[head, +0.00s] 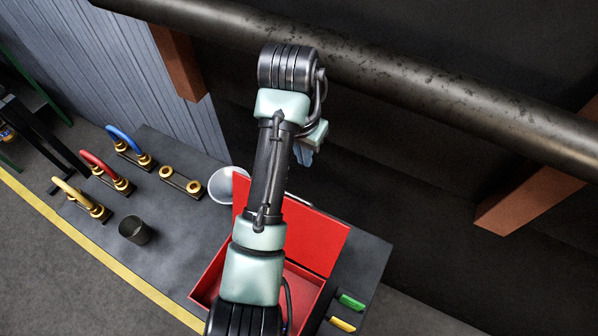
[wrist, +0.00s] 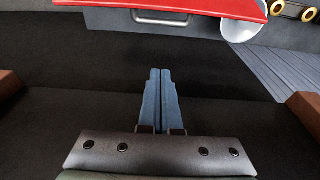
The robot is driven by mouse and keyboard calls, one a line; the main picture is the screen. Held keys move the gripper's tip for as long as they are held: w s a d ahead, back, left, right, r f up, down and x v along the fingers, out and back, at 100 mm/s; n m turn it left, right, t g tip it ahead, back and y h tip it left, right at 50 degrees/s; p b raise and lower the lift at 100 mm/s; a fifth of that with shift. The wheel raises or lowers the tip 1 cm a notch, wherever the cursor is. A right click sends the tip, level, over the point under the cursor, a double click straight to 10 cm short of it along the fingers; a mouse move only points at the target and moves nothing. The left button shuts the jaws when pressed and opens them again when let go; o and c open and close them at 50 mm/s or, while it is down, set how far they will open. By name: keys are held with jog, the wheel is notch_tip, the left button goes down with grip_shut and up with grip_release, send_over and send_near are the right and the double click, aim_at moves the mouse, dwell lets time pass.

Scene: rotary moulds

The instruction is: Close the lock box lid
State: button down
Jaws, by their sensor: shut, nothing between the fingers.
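The red lock box (head: 208,283) stands on the dark table, partly hidden behind my arm. Its red lid (head: 325,243) is open, raised at the box's far side. In the wrist view the lid (wrist: 200,5) crosses the top edge, with a grey handle (wrist: 160,20) just below it in the picture. My gripper (head: 303,157) is beyond the lid, on the far side from the box. In the wrist view my gripper (wrist: 160,72) has its blue fingers together, empty and apart from the lid.
A white round bowl (head: 222,184) stands left of the lid. Blue, red and yellow padlock-like shackles and a dark cup (head: 135,230) are farther left. Green and yellow pieces (head: 350,301) lie right of the box. A thick pipe (head: 430,80) crosses behind my gripper.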

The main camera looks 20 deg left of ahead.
notch_tip(320, 180, down, 8)
jog(key=s+p, duration=0.2)
jog(key=p, duration=0.3)
jog(key=shift+s+a, duration=0.25)
jog(key=shift+s, duration=0.1)
